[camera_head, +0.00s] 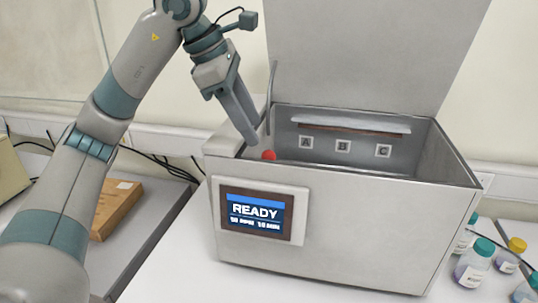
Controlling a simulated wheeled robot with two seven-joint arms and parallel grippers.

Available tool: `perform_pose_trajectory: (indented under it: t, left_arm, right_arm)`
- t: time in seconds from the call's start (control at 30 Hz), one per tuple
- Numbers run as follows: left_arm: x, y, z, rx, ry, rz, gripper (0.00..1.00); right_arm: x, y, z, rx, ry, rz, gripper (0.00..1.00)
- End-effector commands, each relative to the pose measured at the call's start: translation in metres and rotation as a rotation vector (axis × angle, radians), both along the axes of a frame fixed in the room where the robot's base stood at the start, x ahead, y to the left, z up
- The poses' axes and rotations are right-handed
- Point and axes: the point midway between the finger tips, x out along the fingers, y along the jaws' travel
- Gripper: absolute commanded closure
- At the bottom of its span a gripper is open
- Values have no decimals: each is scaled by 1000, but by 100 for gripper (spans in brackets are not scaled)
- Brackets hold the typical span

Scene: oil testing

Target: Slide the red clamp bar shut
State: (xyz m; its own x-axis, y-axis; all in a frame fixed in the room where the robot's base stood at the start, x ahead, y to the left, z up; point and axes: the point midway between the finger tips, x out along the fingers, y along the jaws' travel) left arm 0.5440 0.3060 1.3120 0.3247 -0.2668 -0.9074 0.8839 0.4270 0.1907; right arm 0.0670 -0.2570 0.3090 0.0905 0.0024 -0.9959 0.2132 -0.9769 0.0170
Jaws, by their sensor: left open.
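A grey metal box machine (345,215) stands on the white bench with its lid (360,50) raised. A red round knob (268,155) sits at the box's left front rim. Inside, a reddish-brown strip (350,132) runs along the back wall under a pale bar (350,121), above labels A, B and C; I cannot tell whether the knob joins this strip. My left gripper (253,141) is open, pointing down, its fingertips just above and left of the red knob. I cannot tell whether they touch it. My right gripper is not in view.
A screen (255,213) on the box front reads READY. Several small bottles with coloured caps (475,262) stand to the right of the box. A brown wooden block (116,205) lies at the left behind my arm. Bench in front of the box is clear.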

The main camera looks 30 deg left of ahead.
Motion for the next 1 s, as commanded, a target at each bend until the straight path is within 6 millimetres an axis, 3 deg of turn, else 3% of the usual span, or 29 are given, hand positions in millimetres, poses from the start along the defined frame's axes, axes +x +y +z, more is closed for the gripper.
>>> perform_pose_trajectory:
  t: [0.5, 0.7, 1.0]
  left_arm:
    - [26, -22, -72, -1, 2, 0, 57]
    - [31, -26, -87, -1, -1, -1, 57]
    - [33, -27, -91, -1, -2, -1, 57]
  right_arm:
    - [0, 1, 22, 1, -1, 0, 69]
    - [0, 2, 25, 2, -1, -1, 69]
    - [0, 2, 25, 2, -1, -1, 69]
